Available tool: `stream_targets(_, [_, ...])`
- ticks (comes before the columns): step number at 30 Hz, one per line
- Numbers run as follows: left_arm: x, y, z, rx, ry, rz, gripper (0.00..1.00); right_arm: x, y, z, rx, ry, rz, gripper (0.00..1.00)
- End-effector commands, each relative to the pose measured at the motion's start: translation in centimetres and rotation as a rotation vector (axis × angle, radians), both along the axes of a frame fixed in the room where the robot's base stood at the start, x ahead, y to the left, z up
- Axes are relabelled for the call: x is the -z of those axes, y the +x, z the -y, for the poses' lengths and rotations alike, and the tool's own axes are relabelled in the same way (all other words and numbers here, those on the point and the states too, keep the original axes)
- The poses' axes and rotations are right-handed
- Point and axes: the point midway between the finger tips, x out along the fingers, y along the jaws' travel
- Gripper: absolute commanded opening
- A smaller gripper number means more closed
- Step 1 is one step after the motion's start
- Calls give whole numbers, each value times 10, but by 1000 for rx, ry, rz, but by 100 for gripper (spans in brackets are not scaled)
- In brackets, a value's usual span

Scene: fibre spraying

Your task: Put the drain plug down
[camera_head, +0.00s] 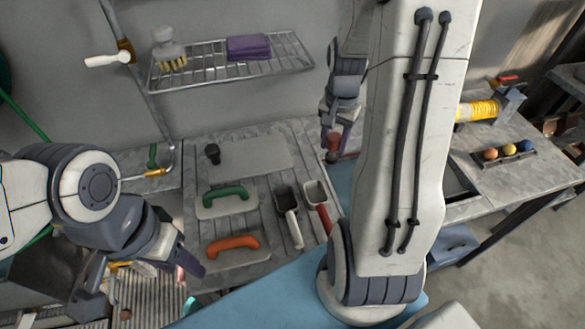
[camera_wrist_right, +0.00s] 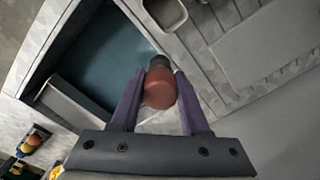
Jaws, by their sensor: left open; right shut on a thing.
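The drain plug (camera_head: 333,142) is a reddish-brown rounded piece with a dark end. My right gripper (camera_head: 335,138) is shut on it, above the far edge of the blue-floored basin. In the right wrist view the plug (camera_wrist_right: 160,90) sits between the two purple fingers (camera_wrist_right: 160,100), its dark end pointing away from the wrist. I cannot tell if it touches anything below. My left gripper (camera_head: 145,288) is open and empty at the lower left, above a ribbed metal surface. My right arm hides part of the basin and worktop.
The blue basin floor (camera_head: 344,182) also shows in the right wrist view (camera_wrist_right: 105,55). Green (camera_head: 226,192) and orange (camera_head: 232,243) handled tools, a black knob (camera_head: 212,152) and two scoops (camera_head: 287,205) rest on the slatted worktop. A wire shelf (camera_head: 220,67) hangs above. Coloured balls (camera_head: 508,150) sit at right.

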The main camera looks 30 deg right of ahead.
Motion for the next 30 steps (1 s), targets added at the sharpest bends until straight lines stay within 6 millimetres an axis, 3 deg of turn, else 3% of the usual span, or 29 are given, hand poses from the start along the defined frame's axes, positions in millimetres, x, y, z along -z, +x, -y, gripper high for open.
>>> stream_targets(6, [-11,0,0,0,0,0,50,28,38,-31,-7,1,-4,0])
stream_targets(11, [-14,0,0,0,0,0,50,40,53,-42,-4,0,-1,0])
stream_targets(21, [-21,0,0,0,0,0,50,77,55,-43,-1,1,-4,0])
stream_targets(30, [-21,0,0,0,0,0,50,83,55,-43,-2,0,0,0])
